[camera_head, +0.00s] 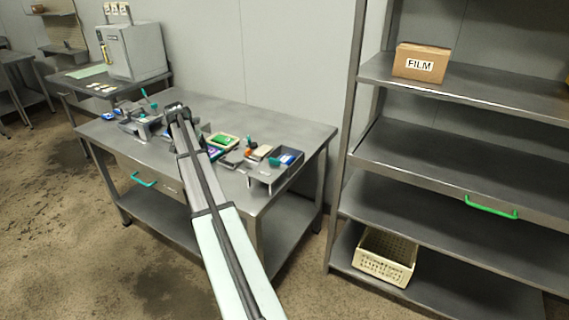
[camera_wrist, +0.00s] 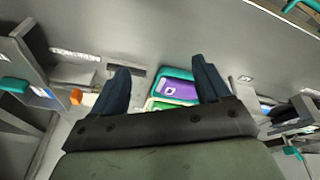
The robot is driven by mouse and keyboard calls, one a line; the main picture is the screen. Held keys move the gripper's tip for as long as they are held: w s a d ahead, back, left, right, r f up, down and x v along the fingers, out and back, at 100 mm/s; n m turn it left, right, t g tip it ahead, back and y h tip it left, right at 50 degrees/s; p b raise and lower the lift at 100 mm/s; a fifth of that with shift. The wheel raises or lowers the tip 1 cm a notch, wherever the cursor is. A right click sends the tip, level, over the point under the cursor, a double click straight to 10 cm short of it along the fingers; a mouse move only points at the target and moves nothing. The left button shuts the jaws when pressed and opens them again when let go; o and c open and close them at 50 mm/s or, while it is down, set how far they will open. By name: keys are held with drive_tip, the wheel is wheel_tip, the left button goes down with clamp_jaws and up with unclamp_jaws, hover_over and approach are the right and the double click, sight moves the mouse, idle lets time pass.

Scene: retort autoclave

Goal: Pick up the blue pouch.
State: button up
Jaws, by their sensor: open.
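My gripper is open and empty above the workbench. Its two dark fingers (camera_wrist: 163,88) are spread apart in the wrist view. In that view a purple pouch (camera_wrist: 178,88) and a green pouch (camera_wrist: 180,101) lie on the bench beyond and between the fingers. The green pouch also shows in the head view (camera_head: 223,140), right of my arm. A blue item (camera_head: 287,157) sits in the grey fixture at the bench's right end. Another blue item (camera_head: 120,111) lies at its left end. I cannot tell which is the blue pouch. My arm hides the bench middle.
Grey clamp fixtures with teal and orange handles stand on the workbench (camera_head: 310,130), including one at the right (camera_head: 262,182). A shelf rack (camera_head: 460,175) at the right holds a FILM box (camera_head: 421,62) and a cream basket (camera_head: 385,257). The bench's back right is clear.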

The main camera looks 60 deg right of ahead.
drive_tip(key=s+d+r+m+y, duration=0.2)
drive_tip(key=s+d+r+m, duration=0.1)
drive_tip(key=s+d, duration=0.85)
drive_tip(key=m+y, duration=0.1)
drive_tip(key=m, duration=0.1)
hover_over(285, 159)
drive_tip(key=a, duration=0.1)
drive_tip(key=shift+g, duration=0.3)
wheel_tip(285, 159, down, 6)
drive_tip(key=shift+w+a+r, duration=0.15)
drive_tip(key=shift+d+f, duration=0.2)
drive_tip(key=shift+f, duration=0.65)
drive_tip(key=shift+d+f, duration=0.2)
drive_tip(key=shift+f, duration=0.7)
drive_tip(key=shift+d+f, duration=0.2)
drive_tip(key=shift+f, duration=0.65)
drive_tip(key=shift+c, duration=0.3)
drive_tip(key=c, duration=0.8)
